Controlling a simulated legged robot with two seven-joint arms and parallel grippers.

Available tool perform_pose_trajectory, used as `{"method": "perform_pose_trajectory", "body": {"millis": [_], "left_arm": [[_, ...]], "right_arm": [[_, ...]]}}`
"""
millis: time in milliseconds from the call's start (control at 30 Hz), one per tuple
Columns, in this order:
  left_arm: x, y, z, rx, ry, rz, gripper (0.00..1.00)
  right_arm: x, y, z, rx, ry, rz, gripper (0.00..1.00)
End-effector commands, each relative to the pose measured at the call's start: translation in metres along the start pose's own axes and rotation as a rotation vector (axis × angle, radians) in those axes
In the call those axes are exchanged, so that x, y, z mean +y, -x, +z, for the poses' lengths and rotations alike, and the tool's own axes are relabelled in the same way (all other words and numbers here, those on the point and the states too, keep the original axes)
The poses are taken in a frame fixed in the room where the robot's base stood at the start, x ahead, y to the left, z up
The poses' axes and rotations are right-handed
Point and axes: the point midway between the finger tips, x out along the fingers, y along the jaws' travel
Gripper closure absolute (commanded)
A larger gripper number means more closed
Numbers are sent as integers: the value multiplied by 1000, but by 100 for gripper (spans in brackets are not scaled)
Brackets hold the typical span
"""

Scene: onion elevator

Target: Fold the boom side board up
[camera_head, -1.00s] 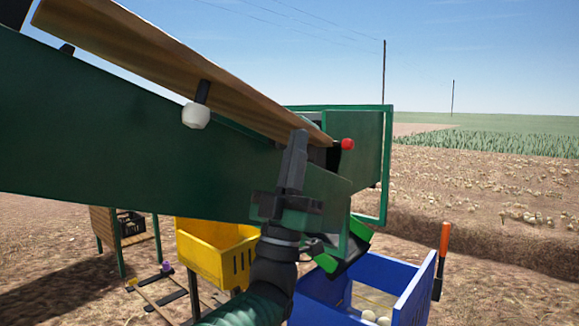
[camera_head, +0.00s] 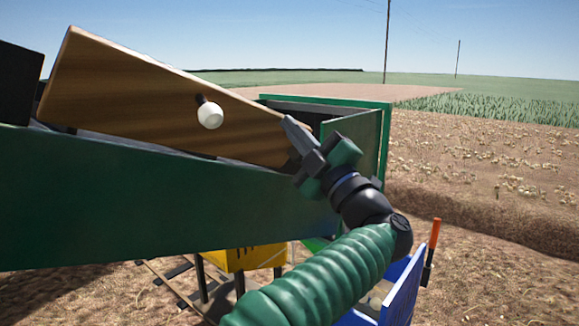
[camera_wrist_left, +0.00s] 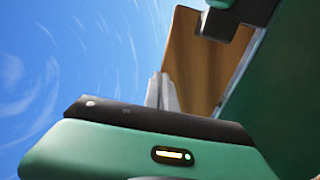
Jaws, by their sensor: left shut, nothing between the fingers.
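The boom side board (camera_head: 140,100) is a brown wooden plank with a white knob (camera_head: 210,115) on its face. It stands up along the top edge of the green boom (camera_head: 150,200), sloping down to the right. My left gripper (camera_head: 287,122) is shut and empty, with its fingertips at the board's lower right end. The left wrist view shows the shut fingers (camera_wrist_left: 162,92) beside the board (camera_wrist_left: 200,60); whether they touch it I cannot tell. My right gripper is not in view.
A green frame (camera_head: 385,140) stands at the boom's right end. Below are a yellow crate (camera_head: 235,260) and a blue crate (camera_head: 405,290), with an orange-handled lever (camera_head: 434,235) beside it. Open field lies to the right.

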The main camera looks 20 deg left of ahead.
Motion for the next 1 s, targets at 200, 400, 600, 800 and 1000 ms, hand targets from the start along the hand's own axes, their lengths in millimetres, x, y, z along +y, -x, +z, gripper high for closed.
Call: {"method": "perform_pose_trajectory", "body": {"millis": [200,400,600,800,1000], "left_arm": [[12,-30,-4,1,1,-201,100],[5,-47,-3,2,-2,-313,100],[-2,-58,-2,2,0,-309,100],[-6,-66,-1,3,1,-308,100],[-7,-68,0,2,1,-307,100]], "right_arm": [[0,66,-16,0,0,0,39],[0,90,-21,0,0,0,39],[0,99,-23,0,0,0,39],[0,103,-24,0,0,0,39],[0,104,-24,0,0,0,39]]}}
